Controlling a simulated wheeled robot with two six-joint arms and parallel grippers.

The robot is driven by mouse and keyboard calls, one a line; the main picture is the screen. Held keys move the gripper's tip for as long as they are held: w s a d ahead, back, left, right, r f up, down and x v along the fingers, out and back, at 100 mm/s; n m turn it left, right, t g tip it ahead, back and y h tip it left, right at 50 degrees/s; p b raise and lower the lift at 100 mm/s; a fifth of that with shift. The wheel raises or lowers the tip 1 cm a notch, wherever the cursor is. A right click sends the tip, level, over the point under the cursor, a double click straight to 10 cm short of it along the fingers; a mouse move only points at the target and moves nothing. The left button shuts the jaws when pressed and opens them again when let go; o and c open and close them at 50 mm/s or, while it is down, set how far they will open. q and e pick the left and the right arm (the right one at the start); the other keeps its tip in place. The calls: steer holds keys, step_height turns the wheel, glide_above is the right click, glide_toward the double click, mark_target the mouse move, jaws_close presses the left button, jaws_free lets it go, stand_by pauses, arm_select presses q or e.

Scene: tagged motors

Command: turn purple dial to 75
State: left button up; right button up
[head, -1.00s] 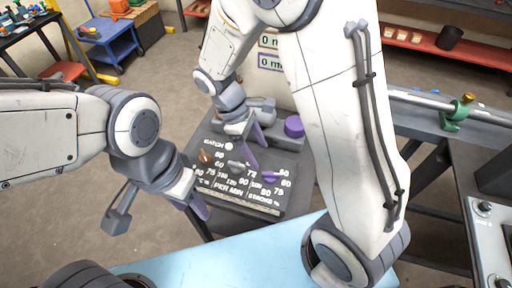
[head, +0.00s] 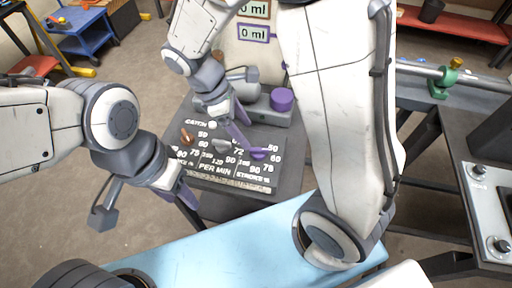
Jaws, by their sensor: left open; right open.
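The purple dial (head: 258,154) is a small knob on the right of the dark panel (head: 240,184), with white numbers, including 50, 60 and 75, around its right and lower side. Its exact setting is too small to tell. My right gripper (head: 237,128) is open and points down at the panel. Its purple fingers are just above and left of the purple dial, and I cannot tell whether they touch it. My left gripper (head: 184,190) is open and empty, in front of the panel's lower left.
A brown dial (head: 187,137) and a grey dial (head: 221,146) sit left of the purple one. A purple cylinder (head: 281,99) stands behind. Two "0 ml" signs (head: 254,33) are at the back. A light blue surface (head: 225,245) lies in front.

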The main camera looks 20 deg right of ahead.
mark_target(258, 149)
steer(key=x, duration=0.8)
steer(key=shift+s+f, duration=0.1)
steer(key=shift+f, duration=0.05)
jaws_close()
